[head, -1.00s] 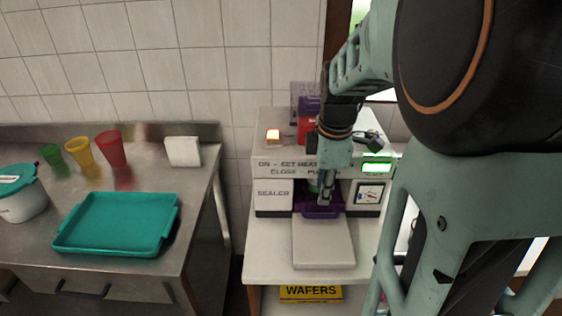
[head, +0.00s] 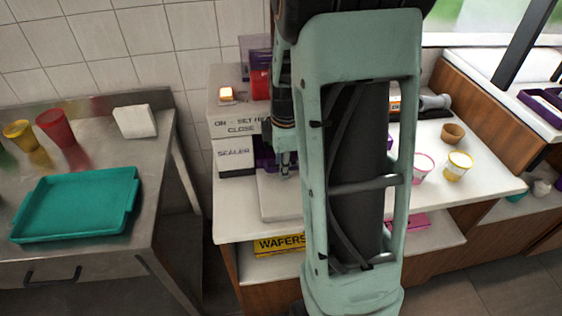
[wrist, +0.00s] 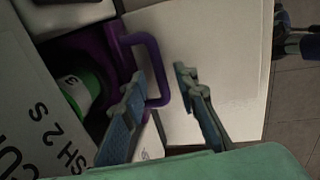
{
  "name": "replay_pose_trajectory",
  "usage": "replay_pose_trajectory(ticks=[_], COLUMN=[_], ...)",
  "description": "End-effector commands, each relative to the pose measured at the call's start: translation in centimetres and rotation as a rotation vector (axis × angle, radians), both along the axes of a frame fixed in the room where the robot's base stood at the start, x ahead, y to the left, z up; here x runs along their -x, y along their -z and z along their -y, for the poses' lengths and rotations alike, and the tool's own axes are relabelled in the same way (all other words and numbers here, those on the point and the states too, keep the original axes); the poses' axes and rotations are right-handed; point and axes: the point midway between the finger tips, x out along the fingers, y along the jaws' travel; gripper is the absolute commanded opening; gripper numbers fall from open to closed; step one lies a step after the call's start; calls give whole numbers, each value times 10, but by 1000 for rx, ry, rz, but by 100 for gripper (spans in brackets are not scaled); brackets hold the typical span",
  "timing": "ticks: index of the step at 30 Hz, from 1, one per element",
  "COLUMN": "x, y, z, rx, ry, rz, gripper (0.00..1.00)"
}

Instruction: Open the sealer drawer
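The sealer (head: 228,107) is a white machine with black lettering on the counter, partly hidden by my arm. Its purple drawer (wrist: 92,50) shows in the wrist view in the dark opening, with a green and white round item (wrist: 76,92) inside. The drawer's purple loop handle (wrist: 158,66) sticks out over the white plate (wrist: 215,55) in front. My gripper (wrist: 161,79) is open, its fingertips on either side of the handle's outer bar, with a gap visible on the right. In the head view my gripper (head: 284,168) is at the sealer's front, mostly hidden by my arm.
A metal table (head: 90,262) at left holds a teal tray (head: 78,204), coloured cups and a white block (head: 135,121). A yellow wafers box (head: 279,244) lies on the shelf below. Small cups (head: 458,166) stand on the counter at right.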

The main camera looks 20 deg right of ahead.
Motion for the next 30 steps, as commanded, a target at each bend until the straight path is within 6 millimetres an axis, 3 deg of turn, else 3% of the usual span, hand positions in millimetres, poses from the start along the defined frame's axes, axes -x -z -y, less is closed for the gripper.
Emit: replay_pose_trajectory(ticks=[6, 14, 30], x=[0, 0, 0], y=[0, 0, 0], z=[0, 0, 0], rx=[0, 0, 0], ry=[0, 0, 0], rz=[0, 0, 0], gripper=[27, 0, 0])
